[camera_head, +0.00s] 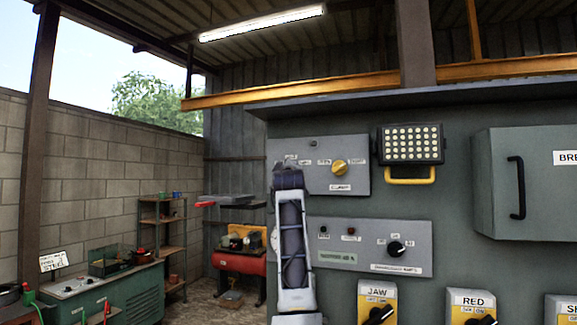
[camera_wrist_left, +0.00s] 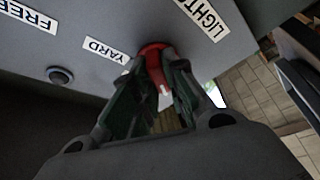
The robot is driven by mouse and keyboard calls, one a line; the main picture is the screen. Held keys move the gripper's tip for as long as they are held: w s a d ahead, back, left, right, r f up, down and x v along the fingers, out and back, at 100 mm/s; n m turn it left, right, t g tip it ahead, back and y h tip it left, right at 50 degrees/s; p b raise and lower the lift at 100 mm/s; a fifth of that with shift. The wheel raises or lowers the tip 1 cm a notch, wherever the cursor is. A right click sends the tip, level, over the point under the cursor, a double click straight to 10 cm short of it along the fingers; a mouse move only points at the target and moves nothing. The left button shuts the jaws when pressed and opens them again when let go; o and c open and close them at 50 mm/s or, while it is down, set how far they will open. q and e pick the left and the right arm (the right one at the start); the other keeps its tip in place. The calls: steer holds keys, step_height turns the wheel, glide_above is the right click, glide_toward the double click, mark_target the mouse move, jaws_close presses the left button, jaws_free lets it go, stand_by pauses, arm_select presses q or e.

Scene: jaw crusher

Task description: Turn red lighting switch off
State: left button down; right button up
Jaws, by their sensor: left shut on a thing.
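In the left wrist view a red switch handle (camera_wrist_left: 153,58) with a pale tip sits on a grey panel (camera_wrist_left: 110,22), beside labels reading "YARD" and "LIGHT". My left gripper (camera_wrist_left: 158,82) has its fingers closed around this handle. In the head view my left arm rises in front of the grey control panels, and its dark upper end covers the left part of the upper panel (camera_head: 357,178). The red switch and the left fingertips cannot be made out there. My right gripper is not in view.
The upper panel has a yellow knob (camera_head: 340,168); the lower panel (camera_head: 420,262) has a black knob (camera_head: 396,248). Yellow switch boxes (camera_head: 377,291) line the bottom. A floodlight (camera_head: 410,144) and a grey cabinet (camera_head: 505,195) project at right. A green bench (camera_head: 140,295) stands at left.

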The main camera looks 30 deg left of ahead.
arm_select(q)
steer(key=shift+n, duration=0.5)
steer(key=shift+p, duration=0.3)
steer(key=c, duration=1.4)
jaws_free()
steer(key=shift+c, duration=0.2)
steer(key=shift+s, duration=0.15)
steer(key=v, duration=1.1)
steer(key=shift+s+d, duration=0.25)
steer(key=shift+d, duration=0.1)
steer(key=shift+r, duration=0.1)
